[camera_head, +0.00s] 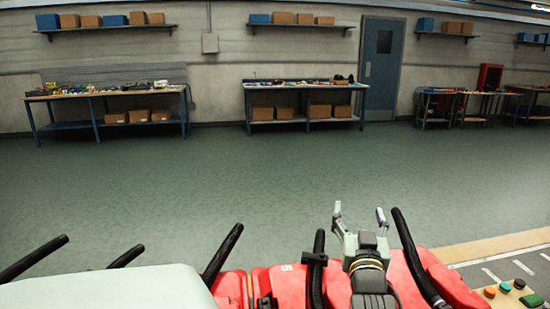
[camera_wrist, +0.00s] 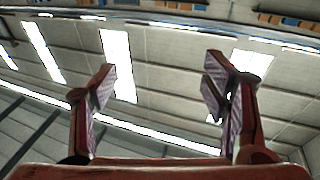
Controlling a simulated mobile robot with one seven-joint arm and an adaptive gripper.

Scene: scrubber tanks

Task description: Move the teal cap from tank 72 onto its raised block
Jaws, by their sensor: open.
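My gripper (camera_head: 359,214) stands raised and open at the bottom right of the head view, with nothing between its fingers. In the wrist view my gripper (camera_wrist: 160,88) also shows two spread, empty fingers against the ceiling. No tank number 72 and no raised block can be made out in either view.
Red bodies (camera_head: 262,288) with black handles (camera_head: 222,252) line the bottom edge, next to a pale green top (camera_head: 110,290). The green floor (camera_head: 220,185) beyond is clear. Workbenches (camera_head: 300,84) with boxes and a blue door (camera_head: 380,62) stand along the far wall.

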